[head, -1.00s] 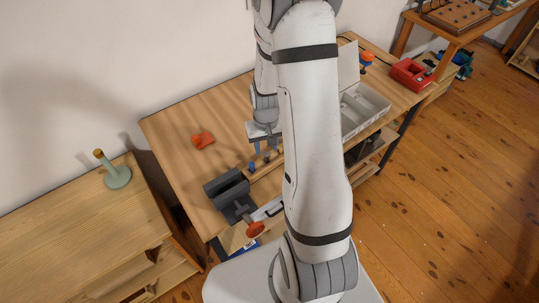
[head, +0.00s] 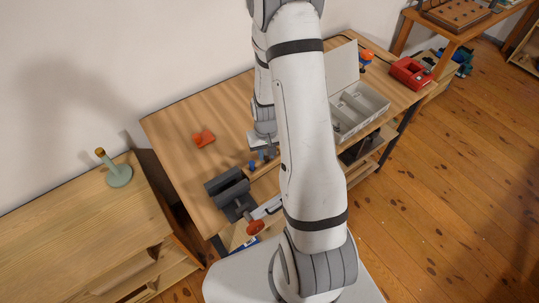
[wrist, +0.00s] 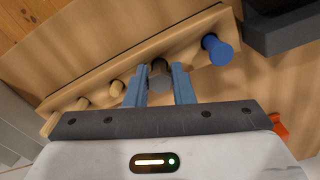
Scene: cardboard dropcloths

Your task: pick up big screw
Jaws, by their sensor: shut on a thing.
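The screw is at a light wooden rack (wrist: 190,40). Its lower part is hidden, so I cannot tell whether it still sits in the rack. In the head view, my gripper (head: 265,154) is low over the workbench, and my arm hides part of the rack.
A blue piece (wrist: 216,50) and smaller yellowish pieces (wrist: 115,88) stand along the rack. On the bench (head: 180,130) are a dark vise (head: 228,188), an orange object (head: 203,139) and an open grey case (head: 360,108).

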